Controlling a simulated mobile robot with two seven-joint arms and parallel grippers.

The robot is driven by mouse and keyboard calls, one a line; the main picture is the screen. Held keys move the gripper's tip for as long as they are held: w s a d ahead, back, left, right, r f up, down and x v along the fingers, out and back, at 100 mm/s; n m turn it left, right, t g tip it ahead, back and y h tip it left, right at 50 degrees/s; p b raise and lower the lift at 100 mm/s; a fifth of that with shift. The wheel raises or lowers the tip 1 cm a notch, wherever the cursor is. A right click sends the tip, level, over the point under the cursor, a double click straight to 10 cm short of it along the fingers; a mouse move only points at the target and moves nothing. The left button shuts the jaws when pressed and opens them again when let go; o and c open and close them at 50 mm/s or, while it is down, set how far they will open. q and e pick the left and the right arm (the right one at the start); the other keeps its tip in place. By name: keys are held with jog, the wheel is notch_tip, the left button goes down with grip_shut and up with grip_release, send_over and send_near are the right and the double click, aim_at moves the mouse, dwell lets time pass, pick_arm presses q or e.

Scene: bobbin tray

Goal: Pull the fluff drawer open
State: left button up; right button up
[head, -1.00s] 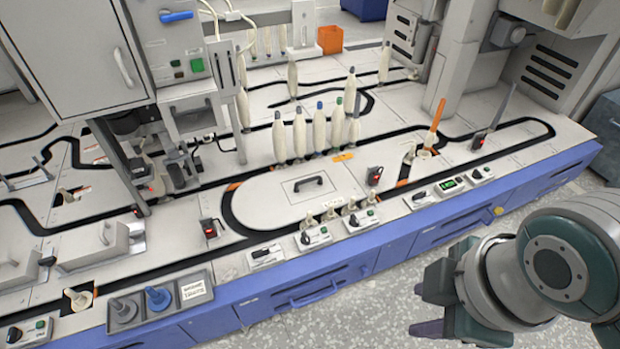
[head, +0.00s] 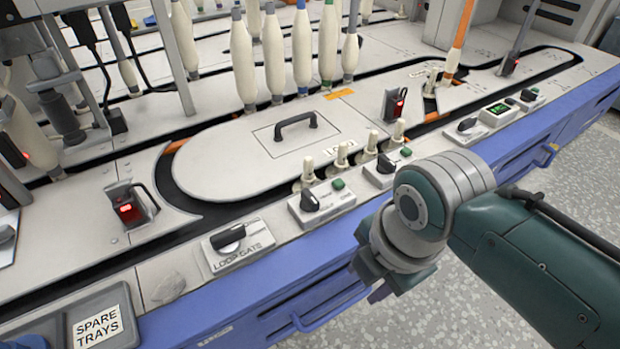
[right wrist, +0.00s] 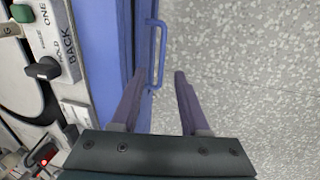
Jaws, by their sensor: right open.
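A blue drawer front (head: 270,324) with a blue bar handle (head: 325,312) is in the machine's blue front panel, at the bottom of the head view. No fluff label is readable on it. The drawer looks shut. My right gripper (head: 372,282) is at this front, just right of the handle in the head view, partly hidden by its own wrist. In the right wrist view, the gripper (right wrist: 159,76) is open, and the blue handle (right wrist: 162,50) stands ahead between and beyond the fingertips. I cannot tell whether a finger touches it.
Above the front are the loop gate switch (head: 232,240), more switch boxes (head: 322,202) and a white lid with a black handle (head: 296,124). Bobbins (head: 302,50) stand behind. A spare trays label (head: 98,326) is at lower left. Speckled floor (head: 480,310) in front is clear.

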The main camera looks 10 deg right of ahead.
aim_at(349, 303)
jog(key=b+x, duration=0.6)
jog(key=x, duration=0.1)
jog(key=b+x, duration=0.3)
jog(key=b, duration=0.1)
jog(key=shift+s+f, duration=0.2)
jog(key=shift+f, duration=0.15)
grip_shut()
dwell(1.0)
